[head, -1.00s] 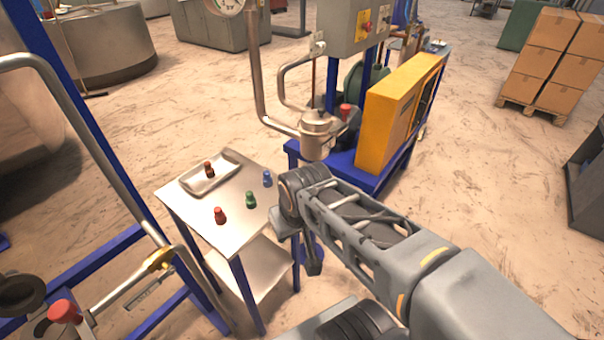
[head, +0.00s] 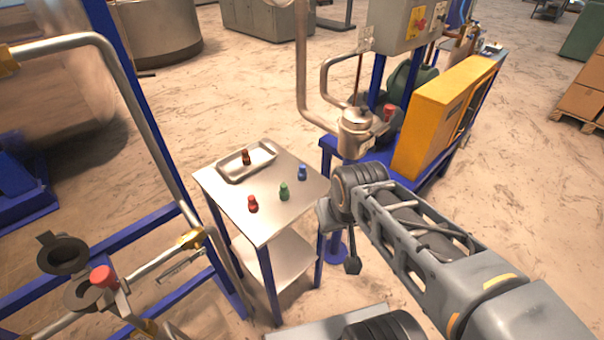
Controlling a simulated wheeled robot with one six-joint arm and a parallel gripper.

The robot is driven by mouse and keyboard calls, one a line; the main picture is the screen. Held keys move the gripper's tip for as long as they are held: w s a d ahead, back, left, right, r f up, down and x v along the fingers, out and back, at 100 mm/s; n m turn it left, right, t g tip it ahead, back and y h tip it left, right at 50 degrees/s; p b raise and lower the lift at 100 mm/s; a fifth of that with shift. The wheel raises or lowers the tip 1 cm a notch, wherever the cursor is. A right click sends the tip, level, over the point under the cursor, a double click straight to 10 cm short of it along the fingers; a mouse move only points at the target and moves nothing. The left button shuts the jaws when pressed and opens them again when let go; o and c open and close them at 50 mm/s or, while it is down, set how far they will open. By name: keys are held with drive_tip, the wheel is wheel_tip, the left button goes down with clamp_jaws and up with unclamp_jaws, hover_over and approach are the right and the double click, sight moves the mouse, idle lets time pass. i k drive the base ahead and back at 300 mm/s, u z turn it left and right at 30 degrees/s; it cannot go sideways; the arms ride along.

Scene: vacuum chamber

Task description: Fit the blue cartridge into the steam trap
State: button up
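The small blue cartridge (head: 302,173) stands upright on the steel table near its right edge. My gripper (head: 352,262) hangs below the wrist, to the right of the table and apart from the cartridge. Its fingers are small and dark here, and I cannot tell whether they are open; nothing shows held in it. At lower left, a pipe fitting with a round dark opening (head: 84,293) and a raised dark cap (head: 62,254) looks like the steam trap. Its inside is too dark to read.
On the table (head: 228,196) stand a green cartridge (head: 284,191) and a red cartridge (head: 252,204); a dark red one (head: 246,157) is in the metal tray (head: 264,149). A yellow-cased machine (head: 440,115) stands behind my arm.

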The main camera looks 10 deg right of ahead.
sight(81, 296)
drive_tip(key=z, duration=1.9)
drive_tip(key=i, duration=1.55)
drive_tip(key=u, duration=3.85)
